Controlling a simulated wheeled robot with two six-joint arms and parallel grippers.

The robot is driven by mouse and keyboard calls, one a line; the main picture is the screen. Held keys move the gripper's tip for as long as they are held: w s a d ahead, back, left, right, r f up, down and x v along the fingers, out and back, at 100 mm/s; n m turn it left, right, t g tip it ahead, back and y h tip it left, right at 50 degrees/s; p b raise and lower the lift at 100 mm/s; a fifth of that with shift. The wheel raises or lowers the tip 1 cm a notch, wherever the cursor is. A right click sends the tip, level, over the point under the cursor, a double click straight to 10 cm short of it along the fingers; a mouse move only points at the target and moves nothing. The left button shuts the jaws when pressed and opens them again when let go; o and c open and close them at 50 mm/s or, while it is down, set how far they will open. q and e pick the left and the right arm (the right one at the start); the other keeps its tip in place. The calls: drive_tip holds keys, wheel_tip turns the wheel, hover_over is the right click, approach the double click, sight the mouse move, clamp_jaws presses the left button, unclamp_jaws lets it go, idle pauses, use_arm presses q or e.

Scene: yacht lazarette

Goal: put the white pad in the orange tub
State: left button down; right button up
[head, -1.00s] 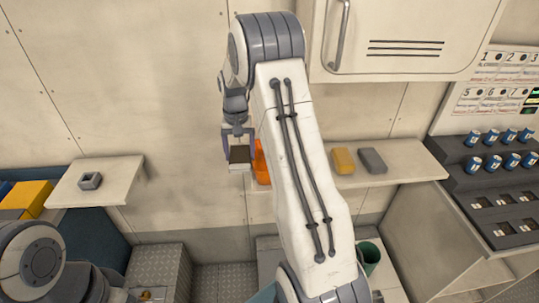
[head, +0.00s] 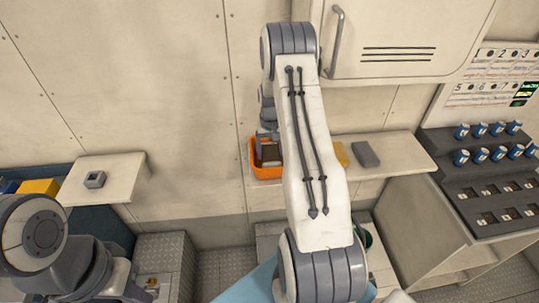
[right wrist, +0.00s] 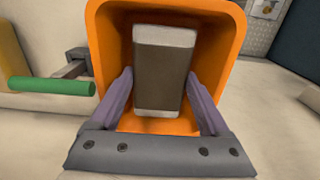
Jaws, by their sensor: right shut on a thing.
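The white pad (right wrist: 163,38), with a broad dark brown band over its middle, is between the two fingers of my right gripper (right wrist: 159,80), which is shut on it. In the right wrist view the pad lies within the outline of the orange tub (right wrist: 114,40); I cannot tell whether it touches the floor of the tub. In the head view the orange tub (head: 255,166) stands at the left end of the wall shelf, partly hidden by my right arm, with the pad (head: 270,152) at its opening. My left arm shows at the lower left; its fingers are not visible.
The wall shelf (head: 400,150) also bears a yellow block (head: 342,153) and a grey block (head: 365,154). A left shelf (head: 118,178) holds a small grey square piece (head: 95,179). A cabinet (head: 410,25) hangs above.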

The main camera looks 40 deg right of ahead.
sight(270, 153)
wheel_tip(270, 153, down, 2)
drive_tip(key=shift+f+p, duration=0.15)
drive_tip(key=shift+p, duration=0.2)
drive_tip(key=shift+f, duration=0.2)
drive_tip(key=shift+f, duration=0.1)
drive_tip(key=shift+f, duration=0.1)
drive_tip(key=o, duration=1.3)
drive_tip(key=shift+w, duration=0.1)
